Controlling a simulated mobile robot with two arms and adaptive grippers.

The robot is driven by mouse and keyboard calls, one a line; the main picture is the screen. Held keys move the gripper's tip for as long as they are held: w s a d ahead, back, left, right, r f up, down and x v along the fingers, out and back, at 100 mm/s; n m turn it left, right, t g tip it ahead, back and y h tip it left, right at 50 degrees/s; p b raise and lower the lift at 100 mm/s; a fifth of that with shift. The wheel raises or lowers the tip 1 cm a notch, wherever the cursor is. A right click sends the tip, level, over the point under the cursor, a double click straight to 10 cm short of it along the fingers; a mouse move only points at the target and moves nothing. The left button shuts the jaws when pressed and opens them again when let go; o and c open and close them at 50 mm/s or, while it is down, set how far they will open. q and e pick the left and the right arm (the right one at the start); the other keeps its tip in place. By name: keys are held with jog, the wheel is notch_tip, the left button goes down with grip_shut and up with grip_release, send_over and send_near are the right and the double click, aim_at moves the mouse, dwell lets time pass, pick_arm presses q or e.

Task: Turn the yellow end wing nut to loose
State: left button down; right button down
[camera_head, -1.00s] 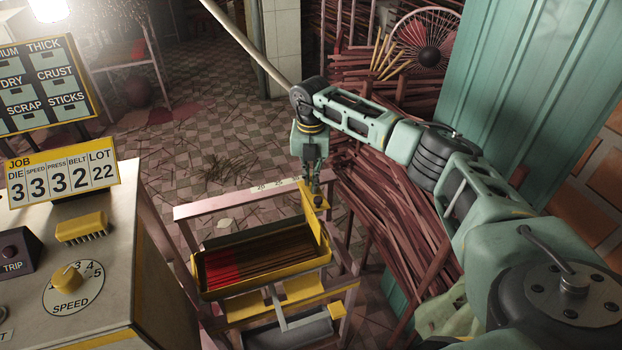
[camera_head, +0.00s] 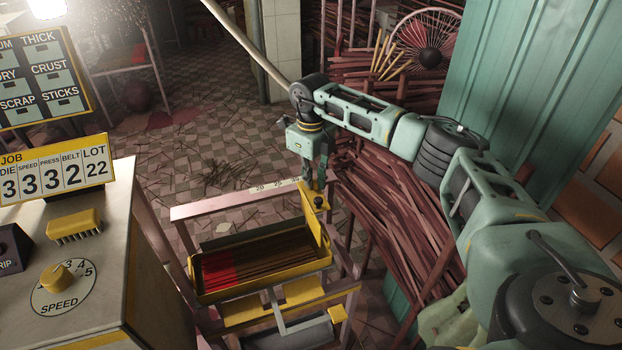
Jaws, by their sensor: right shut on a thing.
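The yellow end (camera_head: 315,226) is an upright yellow plate at the right end of the yellow-rimmed tray (camera_head: 203,289). A dark round knob (camera_head: 318,202) shows on its face. My right gripper (camera_head: 315,187) points down at the top of the yellow end, beside the scale rail (camera_head: 236,198). It is shut on the wing nut there. The fingers hide the nut, so its shape and angle cannot be made out. My left gripper is out of view.
Dark and red sticks (camera_head: 262,260) lie in the tray on a pink frame. A control box with a yellow speed knob (camera_head: 54,277) stands at left. A stick pile (camera_head: 385,215) and teal metal sheet (camera_head: 535,100) are close on the right, behind my arm.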

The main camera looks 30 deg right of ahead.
jog(key=n+b, duration=0.1)
jog(key=n, duration=0.4)
jog(key=shift+w+r+n, duration=0.1)
jog(key=shift+r+n, duration=0.05)
jog(key=shift+n, duration=0.15)
dwell(0.4)
jog(key=c, duration=1.9)
grip_release()
jog(key=shift+c, duration=0.2)
notch_tip(320, 180, up, 12)
